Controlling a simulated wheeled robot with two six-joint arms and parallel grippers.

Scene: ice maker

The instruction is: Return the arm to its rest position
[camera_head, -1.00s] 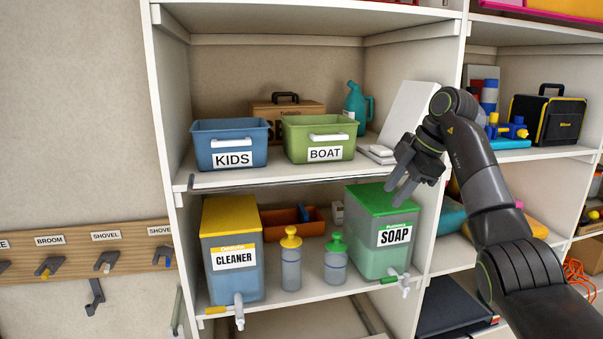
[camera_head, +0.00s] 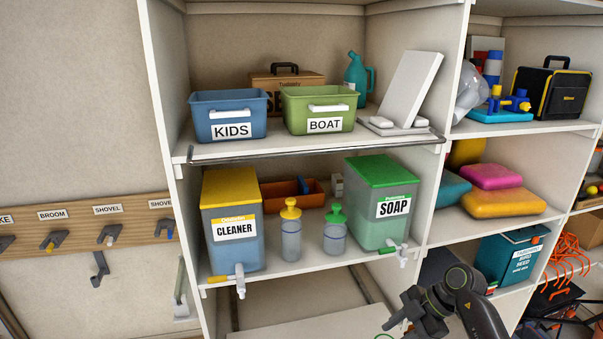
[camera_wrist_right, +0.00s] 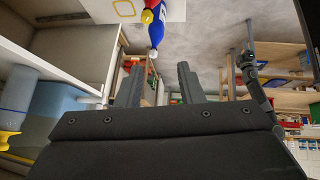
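My right arm comes in at the lower right of the head view. Its gripper (camera_head: 398,315) hangs low, below the soap dispenser and in front of the bottom shelf opening. In the right wrist view the two fingers of this gripper (camera_wrist_right: 158,80) stand apart with nothing held between them.
Blue (camera_head: 228,115) and green bins (camera_head: 318,108) stand above.

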